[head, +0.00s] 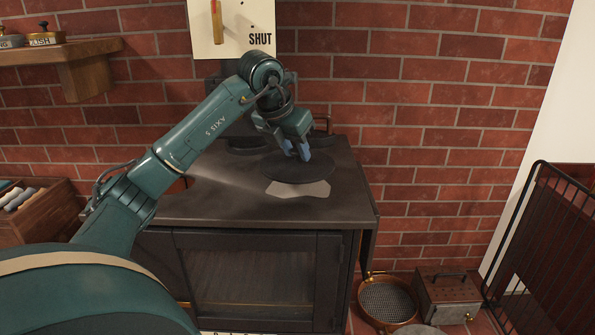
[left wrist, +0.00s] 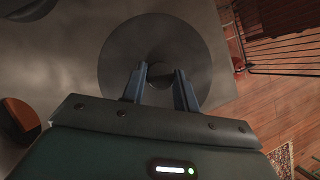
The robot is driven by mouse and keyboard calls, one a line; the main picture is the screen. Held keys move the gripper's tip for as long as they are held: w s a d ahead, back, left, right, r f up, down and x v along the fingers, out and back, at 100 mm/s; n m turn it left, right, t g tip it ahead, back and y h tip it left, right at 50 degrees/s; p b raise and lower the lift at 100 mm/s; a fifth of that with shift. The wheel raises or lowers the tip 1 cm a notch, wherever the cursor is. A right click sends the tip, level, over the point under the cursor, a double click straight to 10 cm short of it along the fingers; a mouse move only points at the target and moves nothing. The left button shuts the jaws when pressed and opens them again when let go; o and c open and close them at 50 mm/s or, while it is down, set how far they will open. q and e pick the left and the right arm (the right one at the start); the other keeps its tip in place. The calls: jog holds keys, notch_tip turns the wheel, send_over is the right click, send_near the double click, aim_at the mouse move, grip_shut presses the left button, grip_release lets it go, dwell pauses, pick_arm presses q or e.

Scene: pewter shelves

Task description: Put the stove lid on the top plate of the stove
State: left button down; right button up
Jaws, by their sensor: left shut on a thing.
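The stove lid (head: 280,171) is a dark round disc over the right part of the black stove's flat top plate (head: 220,205). My left gripper (head: 303,155) points down at the lid's middle and is shut on it. My right gripper is out of view.
A cream panel marked SHUT (head: 258,18) hangs behind the stove. A wooden shelf (head: 85,50) with tins is at upper left, a wooden box (head: 45,215) below it.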

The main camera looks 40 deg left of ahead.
aim_at(294, 163)
pick_arm(q)
jog(key=shift+f, duration=2.15)
jog(key=shift+f+b, duration=0.2)
jog(key=shift+b, duration=0.1)
jog(key=c, duration=1.1)
grip_release()
jog(key=shift+f, duration=0.1)
jog(key=shift+d, duration=0.1)
